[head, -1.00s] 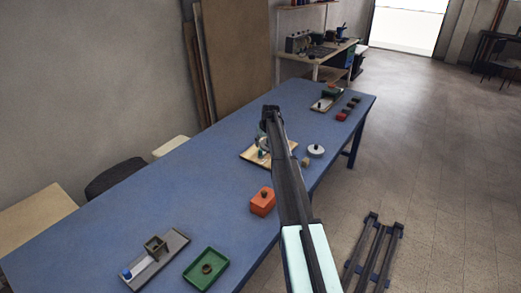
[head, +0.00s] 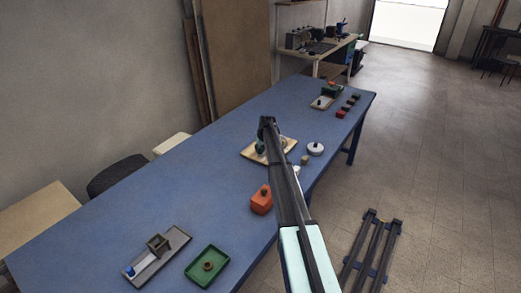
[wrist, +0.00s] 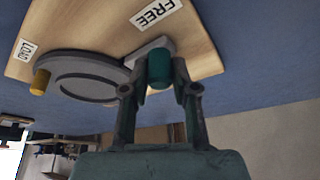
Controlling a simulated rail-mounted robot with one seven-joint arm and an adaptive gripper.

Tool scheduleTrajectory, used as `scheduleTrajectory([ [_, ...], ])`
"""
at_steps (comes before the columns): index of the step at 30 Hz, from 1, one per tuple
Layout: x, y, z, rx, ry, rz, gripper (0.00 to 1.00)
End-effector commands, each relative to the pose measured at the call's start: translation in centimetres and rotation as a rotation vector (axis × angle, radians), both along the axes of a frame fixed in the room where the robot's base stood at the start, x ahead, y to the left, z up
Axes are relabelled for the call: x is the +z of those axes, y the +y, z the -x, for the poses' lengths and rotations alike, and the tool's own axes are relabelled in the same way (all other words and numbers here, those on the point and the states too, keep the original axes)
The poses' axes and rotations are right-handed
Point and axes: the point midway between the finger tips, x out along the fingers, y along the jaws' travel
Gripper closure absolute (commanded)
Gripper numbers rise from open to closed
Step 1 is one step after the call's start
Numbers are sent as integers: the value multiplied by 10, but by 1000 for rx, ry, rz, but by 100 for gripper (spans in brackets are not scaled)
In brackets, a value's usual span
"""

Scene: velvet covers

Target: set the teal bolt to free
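The wooden board (wrist: 80,22) fills the top of the wrist view, with a LOAD label at its left and a FREE label (wrist: 156,12) near the bolt. The teal bolt (wrist: 159,66), a short upright cylinder, stands on a grey arm beside a flat grey ring (wrist: 90,78), on the FREE side. A yellow peg (wrist: 40,82) is at the ring's LOAD side. My gripper (wrist: 159,80) has one finger on each side of the bolt, and looks shut on it. In the head view the board (head: 250,153) lies on the blue table, and my arm hides much of it.
On the blue table (head: 120,215) are an orange block (head: 261,203), a green tray (head: 207,267), a grey slide fixture (head: 172,252) and a white round piece (head: 315,149). Small blocks and another fixture (head: 322,103) are at the far end.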

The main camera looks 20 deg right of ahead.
Motion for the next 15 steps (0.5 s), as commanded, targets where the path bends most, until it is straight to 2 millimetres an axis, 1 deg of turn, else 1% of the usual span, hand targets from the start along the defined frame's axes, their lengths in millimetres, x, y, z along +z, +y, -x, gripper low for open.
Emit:
scheduleTrajectory([
  [8,-1,3,2,0,0,0,100],
  [13,-4,21,15,1,0,-1,100],
  [15,-2,26,17,0,0,-1,100],
])
